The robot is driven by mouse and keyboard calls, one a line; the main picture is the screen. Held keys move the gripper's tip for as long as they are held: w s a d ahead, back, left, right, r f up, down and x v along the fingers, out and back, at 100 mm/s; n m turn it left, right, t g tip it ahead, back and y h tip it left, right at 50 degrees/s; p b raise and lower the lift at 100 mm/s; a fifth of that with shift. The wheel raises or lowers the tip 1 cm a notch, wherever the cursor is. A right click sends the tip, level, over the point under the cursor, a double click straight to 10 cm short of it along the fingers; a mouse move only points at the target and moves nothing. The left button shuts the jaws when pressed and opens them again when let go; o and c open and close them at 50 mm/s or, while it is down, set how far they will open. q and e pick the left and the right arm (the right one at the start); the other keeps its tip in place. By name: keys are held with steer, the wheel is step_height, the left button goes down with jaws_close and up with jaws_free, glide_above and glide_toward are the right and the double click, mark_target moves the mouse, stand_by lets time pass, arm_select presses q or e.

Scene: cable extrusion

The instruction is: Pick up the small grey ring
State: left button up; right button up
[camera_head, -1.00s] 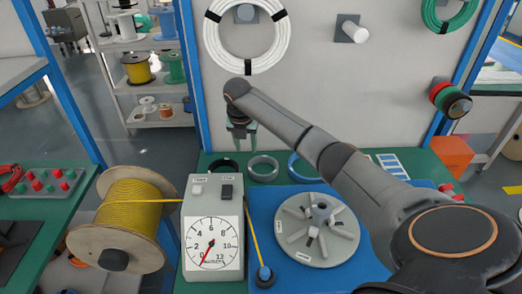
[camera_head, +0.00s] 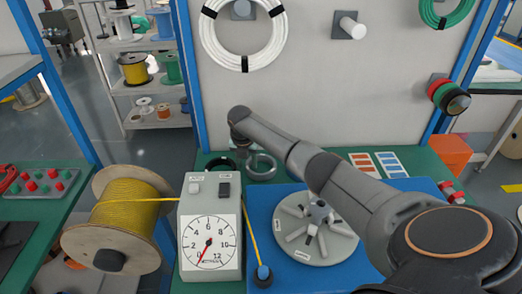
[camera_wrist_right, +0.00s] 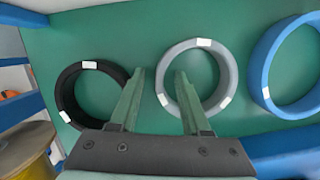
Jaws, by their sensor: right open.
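The small grey ring (camera_head: 263,174) lies flat on the green tabletop, and it shows fully in the right wrist view (camera_wrist_right: 230,76) with white tags. My right gripper (camera_head: 243,163) is over its left part, with the fingers pointing down. In the right wrist view the open gripper (camera_wrist_right: 160,74) has one finger between the black ring and the grey ring and the other over the grey ring's hole. The ring's left wall lies between the fingertips. I cannot tell how far the tips are above the table. My left gripper is not in view.
A black ring (camera_wrist_right: 68,97) lies close on the left and a larger blue ring (camera_wrist_right: 262,68) on the right. The dial box (camera_head: 211,243), a yellow cable spool (camera_head: 130,215) and a grey round plate (camera_head: 318,250) on a blue mat stand nearer. The back panel rises behind.

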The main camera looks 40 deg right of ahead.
jaws_close()
steer(key=shift+r, duration=0.1)
stand_by(0.6)
